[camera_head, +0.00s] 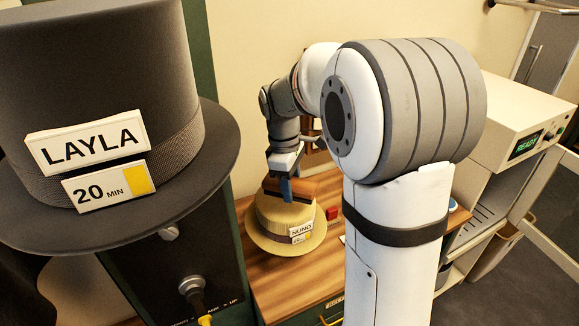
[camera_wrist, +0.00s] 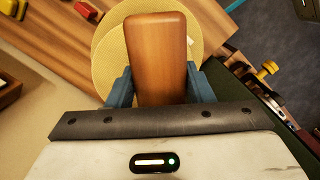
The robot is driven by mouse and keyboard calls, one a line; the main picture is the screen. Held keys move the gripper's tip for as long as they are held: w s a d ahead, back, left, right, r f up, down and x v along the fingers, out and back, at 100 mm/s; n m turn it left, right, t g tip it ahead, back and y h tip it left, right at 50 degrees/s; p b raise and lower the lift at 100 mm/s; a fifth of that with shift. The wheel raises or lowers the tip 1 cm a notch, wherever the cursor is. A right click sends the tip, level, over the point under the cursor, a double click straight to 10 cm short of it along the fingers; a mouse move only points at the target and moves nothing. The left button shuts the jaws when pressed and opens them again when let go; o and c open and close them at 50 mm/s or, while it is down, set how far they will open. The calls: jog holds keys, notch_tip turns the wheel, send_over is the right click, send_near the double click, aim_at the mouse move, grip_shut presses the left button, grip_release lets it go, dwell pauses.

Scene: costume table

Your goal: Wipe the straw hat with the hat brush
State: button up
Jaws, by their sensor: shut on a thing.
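The straw hat (camera_head: 257,240) sits on the wooden table in the head view, with a white and yellow label reading NUNO on its front. In the wrist view its pale woven brim (camera_wrist: 108,62) shows around the brush. My gripper (camera_head: 286,188) is shut on the hat brush (camera_wrist: 157,55), a brown wooden block held between two blue fingers. In the head view the brush (camera_head: 300,188) is right over the hat's crown; its underside is hidden, so I cannot tell for sure whether it touches the hat.
A large dark hat (camera_head: 95,75) labelled LAYLA, 20 MIN, fills the left foreground. A small red block (camera_head: 333,213) lies right of the straw hat. A white machine (camera_head: 515,115) reading READY stands at the right. Bare tabletop (camera_head: 290,280) lies in front of the straw hat.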

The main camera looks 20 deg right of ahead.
jog(key=shift+r+p, duration=0.9)
jog(key=shift+r, duration=0.6)
jog(key=shift+f, duration=0.1)
